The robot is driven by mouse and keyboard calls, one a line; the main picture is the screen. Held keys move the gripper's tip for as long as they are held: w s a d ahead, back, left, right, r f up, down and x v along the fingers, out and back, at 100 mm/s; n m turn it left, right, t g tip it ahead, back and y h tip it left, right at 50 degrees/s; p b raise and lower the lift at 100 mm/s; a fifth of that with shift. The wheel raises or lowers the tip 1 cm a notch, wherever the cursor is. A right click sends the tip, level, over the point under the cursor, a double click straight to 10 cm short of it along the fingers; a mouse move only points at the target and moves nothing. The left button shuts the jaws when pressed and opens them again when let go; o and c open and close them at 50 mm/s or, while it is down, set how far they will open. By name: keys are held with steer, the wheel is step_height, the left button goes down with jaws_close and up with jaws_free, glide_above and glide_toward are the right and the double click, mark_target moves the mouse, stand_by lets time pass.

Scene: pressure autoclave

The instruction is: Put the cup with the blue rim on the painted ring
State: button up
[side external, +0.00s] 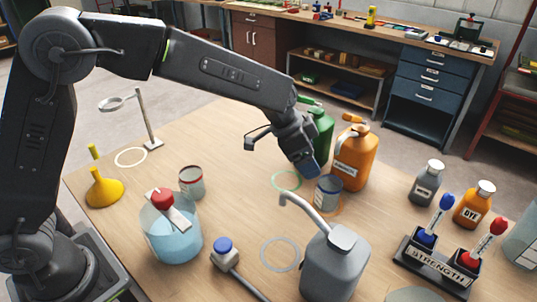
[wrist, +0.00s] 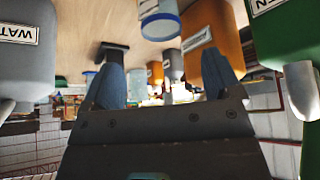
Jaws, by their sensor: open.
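The cup with the blue rim (side external: 328,196) stands upright on the table, with part of an orange ring (side external: 345,207) showing at its base. It also shows in the wrist view (wrist: 160,27), at the top, beyond the fingertips. Other painted rings are green (side external: 287,190), pale grey (side external: 263,254) and white (side external: 118,158). My gripper (side external: 309,168) is above and just left of the cup in the side view, apart from it as far as I can tell. In the wrist view my gripper (wrist: 161,78) is open, with nothing between its fingers.
A grey can (side external: 335,265) with a long spout stands in front of the cup. An orange jug (side external: 355,158) and a green jug (side external: 323,135) stand close behind. A red-rimmed cup (side external: 191,184), a blue-liquid vessel (side external: 173,235) and a yellow funnel (side external: 104,190) are left.

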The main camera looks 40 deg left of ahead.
steer(key=shift+r, duration=0.1)
steer(key=s+a+r+n+t+h, duration=0.1)
steer(key=a+r+t, duration=0.25)
steer(key=r, duration=0.25)
steer(key=s+a+r+n+t, duration=0.1)
steer(key=a+r+t, duration=0.1)
steer(key=r+t, duration=0.3)
steer(key=s+a+r+n+y, duration=0.55)
steer(key=s+a+y, duration=0.2)
steer(key=a, duration=0.25)
steer(key=s+f+n+g+h, duration=0.1)
steer(key=s+f+g, duration=0.2)
steer(key=s, duration=0.7)
steer(key=s+f+n+g+h, duration=0.1)
steer(key=s+f+g, duration=0.2)
steer(key=s, duration=0.6)
steer(key=shift+s+f+g, duration=0.25)
steer(key=shift+s+g, duration=0.15)
steer(key=shift+g, duration=0.05)
